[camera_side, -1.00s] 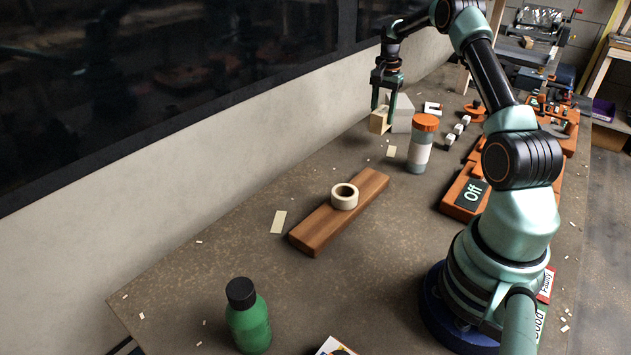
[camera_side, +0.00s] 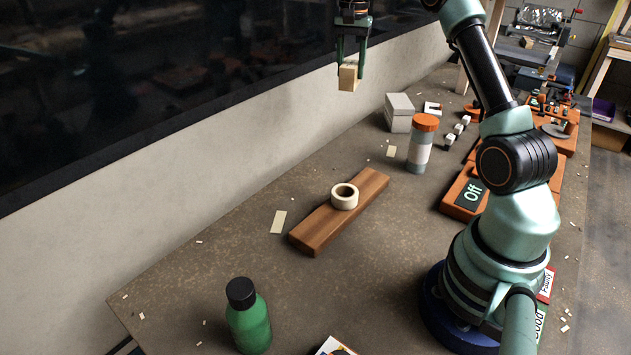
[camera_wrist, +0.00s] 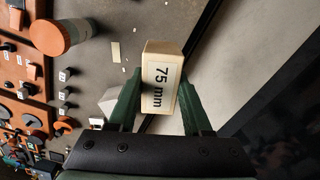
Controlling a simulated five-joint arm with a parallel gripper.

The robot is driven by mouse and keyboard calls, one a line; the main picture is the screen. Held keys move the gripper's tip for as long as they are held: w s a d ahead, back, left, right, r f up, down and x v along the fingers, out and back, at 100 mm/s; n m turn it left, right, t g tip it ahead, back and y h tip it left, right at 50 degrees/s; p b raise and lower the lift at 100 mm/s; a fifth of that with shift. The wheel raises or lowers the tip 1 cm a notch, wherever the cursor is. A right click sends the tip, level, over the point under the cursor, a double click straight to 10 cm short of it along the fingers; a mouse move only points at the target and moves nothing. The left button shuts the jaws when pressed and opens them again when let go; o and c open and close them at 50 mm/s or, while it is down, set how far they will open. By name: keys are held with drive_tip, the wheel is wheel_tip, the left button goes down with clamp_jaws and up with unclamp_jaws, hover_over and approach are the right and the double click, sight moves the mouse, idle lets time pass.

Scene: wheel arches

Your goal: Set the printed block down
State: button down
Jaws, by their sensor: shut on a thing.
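The printed block (camera_side: 348,78) is a pale wooden block held in the air in front of the light wall strip in the side view. In the wrist view the printed block (camera_wrist: 161,80) shows "75 mm" in black on its face. My gripper (camera_side: 353,62) is shut on it, with green fingers on either side. The wrist view shows both fingers of my gripper (camera_wrist: 160,95) against the block's sides. Nothing touches the block from below.
A grey box (camera_side: 399,112) and an orange-capped jar (camera_side: 421,145) stand on the bench. A tape roll (camera_side: 344,197) sits on a wooden plank (camera_side: 318,229). A green bottle (camera_side: 248,318) stands at the front. Bare bench (camera_side: 210,275) lies left of the plank.

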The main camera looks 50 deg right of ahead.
drive_tip(key=w+a+n, duration=0.2)
drive_tip(key=a+n, duration=0.2)
drive_tip(key=a, duration=0.9)
drive_tip(key=w+a+n, duration=0.3)
drive_tip(key=a+n, duration=0.1)
drive_tip(key=a, duration=0.9)
drive_tip(key=s+a+n, duration=0.3)
drive_tip(key=a, duration=0.6)
drive_tip(key=s+a+n, duration=0.3)
drive_tip(key=s+a, duration=0.1)
drive_tip(key=a, duration=0.6)
wheel_tip(320, 180, down, 20)
drive_tip(key=shift+w+d+f, duration=0.1)
drive_tip(key=shift+w, duration=0.05)
drive_tip(key=shift+c, duration=1.7)
unclamp_jaws()
drive_tip(key=shift+f, duration=0.1)
